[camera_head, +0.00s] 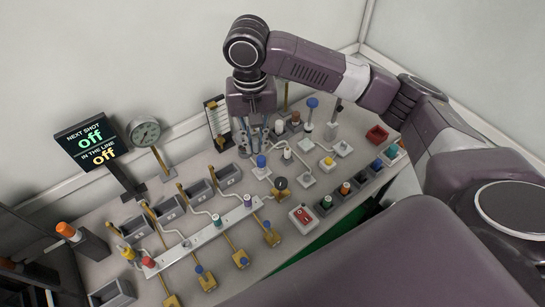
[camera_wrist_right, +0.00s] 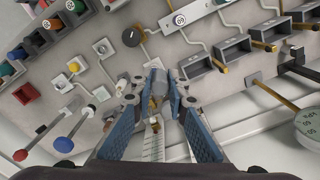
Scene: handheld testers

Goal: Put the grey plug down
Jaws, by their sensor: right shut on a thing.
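My right gripper (camera_head: 256,140) reaches down over the back middle of the test table in the head view. In the right wrist view its two blue-padded fingers (camera_wrist_right: 158,90) are shut on the grey plug (camera_wrist_right: 158,80), a small grey cylinder at the fingertips. In the head view the fingers largely hide the plug. I cannot tell whether the plug touches the table or a socket below it. My left gripper is not in view.
The table (camera_head: 207,165) is crowded with sockets, coloured knobs and levers. A gauge (camera_head: 145,132) and an off/off sign (camera_head: 92,143) stand at the back left. A red tray (camera_head: 377,134) is at the right. A blue-topped post (camera_head: 312,103) stands right of the gripper.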

